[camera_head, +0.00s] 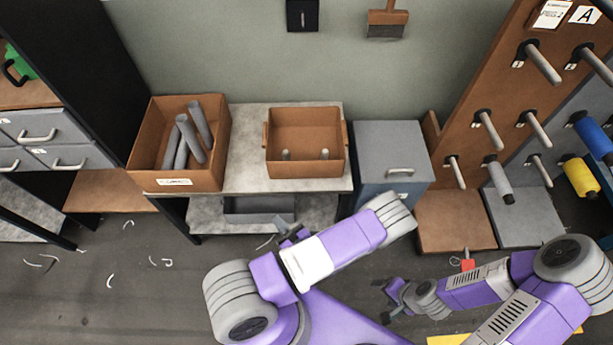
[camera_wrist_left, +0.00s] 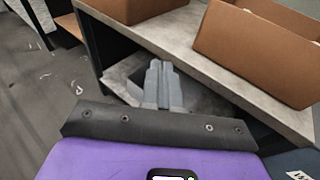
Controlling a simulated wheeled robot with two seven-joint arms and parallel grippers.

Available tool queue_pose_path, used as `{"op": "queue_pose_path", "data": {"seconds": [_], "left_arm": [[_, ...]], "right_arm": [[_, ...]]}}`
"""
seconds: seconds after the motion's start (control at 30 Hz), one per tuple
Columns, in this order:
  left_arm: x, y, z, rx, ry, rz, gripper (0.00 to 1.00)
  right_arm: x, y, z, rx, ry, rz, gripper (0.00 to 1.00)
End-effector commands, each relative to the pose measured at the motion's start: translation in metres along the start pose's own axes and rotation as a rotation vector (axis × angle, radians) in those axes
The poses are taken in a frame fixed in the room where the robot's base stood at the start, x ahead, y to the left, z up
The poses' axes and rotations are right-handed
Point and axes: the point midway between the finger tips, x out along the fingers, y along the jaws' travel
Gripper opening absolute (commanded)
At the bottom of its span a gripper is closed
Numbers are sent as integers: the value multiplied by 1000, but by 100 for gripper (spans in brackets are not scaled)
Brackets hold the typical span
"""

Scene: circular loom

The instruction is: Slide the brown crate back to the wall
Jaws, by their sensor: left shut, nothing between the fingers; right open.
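Two brown boxes stand on the grey-topped table (camera_head: 245,150). The left brown crate (camera_head: 178,180) is larger, holds several grey rolls and has a white label; its front is close to the table's front edge. The smaller brown crate (camera_head: 306,170) has side handles and two small pegs inside. In the left wrist view, the smaller crate (camera_wrist_left: 255,55) is at right and the larger (camera_wrist_left: 130,8) is at the top. My left gripper (camera_head: 285,236) is shut and empty, low in front of the table; its fingers (camera_wrist_left: 160,80) touch neither crate. My right gripper (camera_head: 388,298) is open above the floor, lower right.
A grey tray (camera_head: 258,210) is on the lower shelf. A grey-blue cabinet (camera_head: 390,150) adjoins the table's right end. Drawers (camera_head: 45,140) are at left. White scraps (camera_head: 167,262) lie on the floor.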

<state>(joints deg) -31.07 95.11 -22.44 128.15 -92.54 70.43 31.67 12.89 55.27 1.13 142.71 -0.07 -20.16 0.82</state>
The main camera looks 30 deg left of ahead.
Motion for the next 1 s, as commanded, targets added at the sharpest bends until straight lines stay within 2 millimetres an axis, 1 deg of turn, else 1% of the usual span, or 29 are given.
{"op": "queue_pose_path", "data": {"seconds": [0.03, 0.1, 0.2, 0.33, 0.47, 0.57, 0.8, 1.0], "left_arm": [[0, -27, 2, 21, -73, -161, 0], [-7, -58, 7, 31, -142, -342, 0], [-20, -88, 10, 35, -197, -524, 0], [-28, -106, 12, 33, -223, -627, 0], [-19, -115, 15, 30, -225, -637, 0], [-4, -125, 18, 29, -226, -633, 0], [37, -156, 28, 30, -226, -631, 0], [64, -176, 35, 31, -225, -630, 0]], "right_arm": [[7, 2, 0, 0, 0, 0, 73], [10, 4, -1, 0, 0, 0, 73], [12, 5, -1, 0, 0, 0, 73], [14, 5, -1, 0, 0, 0, 73], [16, 6, -1, 0, 1, 0, 73], [19, 7, -1, 0, 1, 0, 73], [28, 11, -2, 0, 1, 0, 73], [36, 14, -2, 0, 0, 0, 73]]}}
